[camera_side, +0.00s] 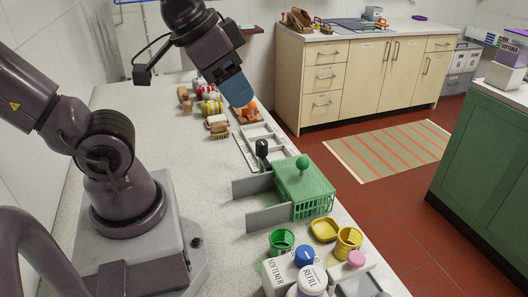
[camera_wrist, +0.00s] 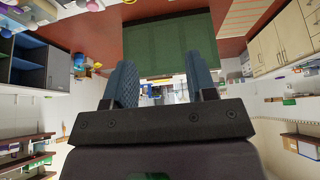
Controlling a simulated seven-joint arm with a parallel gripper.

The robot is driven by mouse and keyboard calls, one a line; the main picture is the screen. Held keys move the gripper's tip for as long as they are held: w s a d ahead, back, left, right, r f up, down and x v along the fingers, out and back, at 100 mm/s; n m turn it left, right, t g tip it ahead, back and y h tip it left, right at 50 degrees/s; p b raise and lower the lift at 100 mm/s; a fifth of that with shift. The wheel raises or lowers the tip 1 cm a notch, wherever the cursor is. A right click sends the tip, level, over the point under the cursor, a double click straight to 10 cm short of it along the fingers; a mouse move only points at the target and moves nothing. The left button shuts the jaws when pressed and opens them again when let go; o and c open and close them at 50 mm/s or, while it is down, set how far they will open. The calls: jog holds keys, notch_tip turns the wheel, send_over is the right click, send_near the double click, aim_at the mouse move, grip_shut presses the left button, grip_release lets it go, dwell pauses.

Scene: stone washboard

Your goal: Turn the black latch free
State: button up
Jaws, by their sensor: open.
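The black latch (camera_side: 262,149) stands upright near the middle of the counter in the side view, just behind a green slatted basket (camera_side: 318,203) with a round green knob (camera_side: 302,162). Two grey panels (camera_side: 252,187) stand left of the basket. My gripper (camera_side: 240,104) is up and behind the latch, apart from it, with its blue fingers pointing down and to the right. In the wrist view the two fingers (camera_wrist: 160,72) are apart with nothing held between them. I cannot make out the latch in the wrist view.
A pale slotted rack (camera_side: 258,140) lies on the counter behind the basket. Brushes and striped rolls (camera_side: 210,108) sit behind it, left of an orange item (camera_side: 249,111). Cups, a yellow dish (camera_side: 324,229) and bottles (camera_side: 312,280) crowd the front. The counter's left middle is clear.

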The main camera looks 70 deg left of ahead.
jog(key=shift+o, duration=0.4)
jog(key=shift+a+f, duration=0.2)
jog(key=shift+a, duration=0.1)
jog(key=n+g, duration=0.6)
jog(key=n, duration=1.2)
send_over(262, 142)
notch_tip(262, 142, down, 14)
notch_tip(262, 142, down, 12)
jog(key=shift+f, duration=0.2)
jog(key=c, duration=0.9)
